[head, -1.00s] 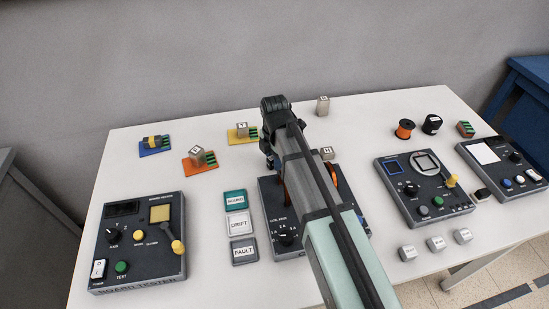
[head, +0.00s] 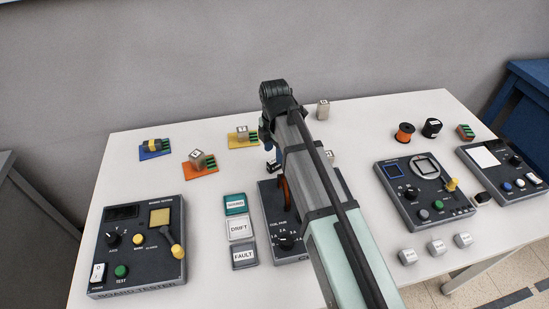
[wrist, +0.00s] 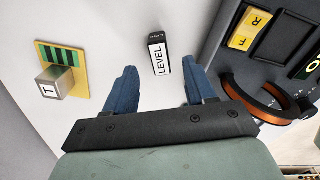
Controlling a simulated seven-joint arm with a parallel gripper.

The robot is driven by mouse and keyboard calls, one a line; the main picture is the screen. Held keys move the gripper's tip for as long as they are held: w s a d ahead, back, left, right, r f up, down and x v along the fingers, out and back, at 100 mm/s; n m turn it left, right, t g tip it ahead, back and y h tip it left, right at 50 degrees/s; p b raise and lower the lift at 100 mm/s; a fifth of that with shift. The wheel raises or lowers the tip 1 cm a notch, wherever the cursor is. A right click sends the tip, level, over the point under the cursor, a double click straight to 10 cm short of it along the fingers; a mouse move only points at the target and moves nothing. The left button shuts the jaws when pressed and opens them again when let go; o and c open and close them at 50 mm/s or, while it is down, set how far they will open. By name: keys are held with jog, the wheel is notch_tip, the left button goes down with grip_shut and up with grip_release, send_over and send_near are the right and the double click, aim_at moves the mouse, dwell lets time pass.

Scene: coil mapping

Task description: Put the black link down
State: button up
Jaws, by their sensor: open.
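The black link (wrist: 158,53) is a small black block with a white label reading LEVEL in the wrist view. It lies on the white table beyond my fingertips, apart from them. In the head view it shows as a small dark block with a white label (head: 274,166), below my gripper and close to the back edge of the coil device. My gripper (wrist: 158,78) is open and empty, with one blue finger to each side of the gap. In the head view my gripper is mostly hidden behind my own arm.
The coil device (wrist: 265,50) with its orange coil (wrist: 255,108) stands right of the link in the wrist view. A yellow board (wrist: 62,68) with a metal T cube is at left. The board tester (head: 137,245) and labelled tiles (head: 238,228) stand farther left in the head view.

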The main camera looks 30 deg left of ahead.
aim_at(274, 160)
notch_tip(274, 160, up, 6)
jog(key=shift+r, duration=0.15)
dwell(0.3)
